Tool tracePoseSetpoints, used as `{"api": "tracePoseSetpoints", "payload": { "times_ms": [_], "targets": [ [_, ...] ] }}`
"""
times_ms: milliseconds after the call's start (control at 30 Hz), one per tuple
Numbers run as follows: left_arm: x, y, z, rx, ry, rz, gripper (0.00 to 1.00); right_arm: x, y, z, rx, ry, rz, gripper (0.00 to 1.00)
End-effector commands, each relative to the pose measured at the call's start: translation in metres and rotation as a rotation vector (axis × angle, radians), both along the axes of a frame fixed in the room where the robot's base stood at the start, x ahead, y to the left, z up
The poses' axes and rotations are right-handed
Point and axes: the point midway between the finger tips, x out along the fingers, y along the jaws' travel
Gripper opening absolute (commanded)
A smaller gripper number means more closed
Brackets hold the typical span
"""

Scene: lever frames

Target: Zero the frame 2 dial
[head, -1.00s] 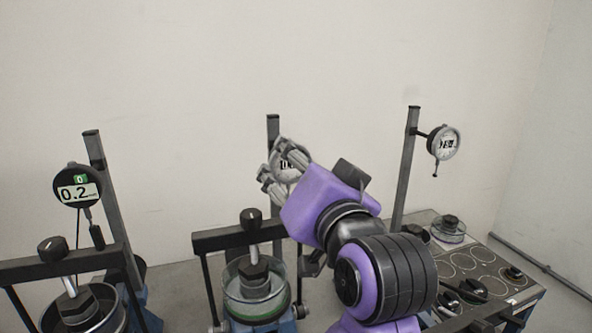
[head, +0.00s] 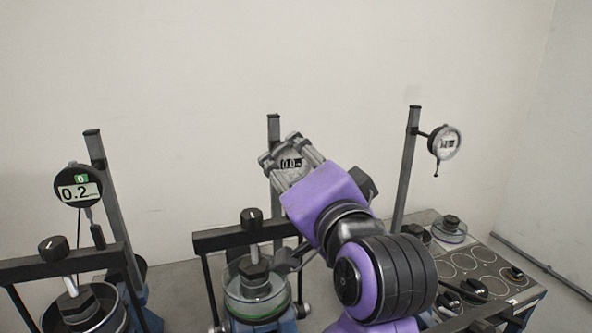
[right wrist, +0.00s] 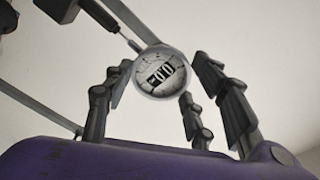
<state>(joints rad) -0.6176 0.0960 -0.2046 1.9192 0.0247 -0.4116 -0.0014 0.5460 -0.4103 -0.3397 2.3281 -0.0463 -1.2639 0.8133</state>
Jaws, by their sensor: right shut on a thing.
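In the right wrist view the gripper's fingers (right wrist: 160,85) stand on both sides of the dial. The fingers hide part of the rim in the head view. My left gripper is not in view.
The left frame's dark dial (head: 77,186) reads 0.2. The right frame's dial (head: 445,142) hangs on its post, its reading too small to tell. Below the middle dial stand a crossbar (head: 225,240) and a glass cell (head: 256,288). A bench panel (head: 480,270) lies at the right.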

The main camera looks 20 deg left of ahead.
Motion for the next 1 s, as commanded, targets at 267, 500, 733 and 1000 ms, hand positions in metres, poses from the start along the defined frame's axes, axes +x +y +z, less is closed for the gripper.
{"api": "tracePoseSetpoints", "payload": {
  "times_ms": [267, 500, 733, 1000],
  "targets": [
    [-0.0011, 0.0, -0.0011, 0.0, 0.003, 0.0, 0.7, 0.0012, 0.0005, -0.0052, -0.006, 0.011, 0.001, 0.58],
    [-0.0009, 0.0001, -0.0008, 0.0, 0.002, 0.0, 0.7, 0.0007, 0.0004, -0.0029, -0.005, 0.005, 0.0, 0.69],
    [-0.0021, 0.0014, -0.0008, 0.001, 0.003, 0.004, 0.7, 0.0003, 0.0002, -0.0017, -0.003, 0.003, 0.001, 0.69],
    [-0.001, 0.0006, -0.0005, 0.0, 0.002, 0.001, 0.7, 0.0004, 0.0, -0.0011, -0.047, -0.028, 0.0, 0.69]
  ]
}}
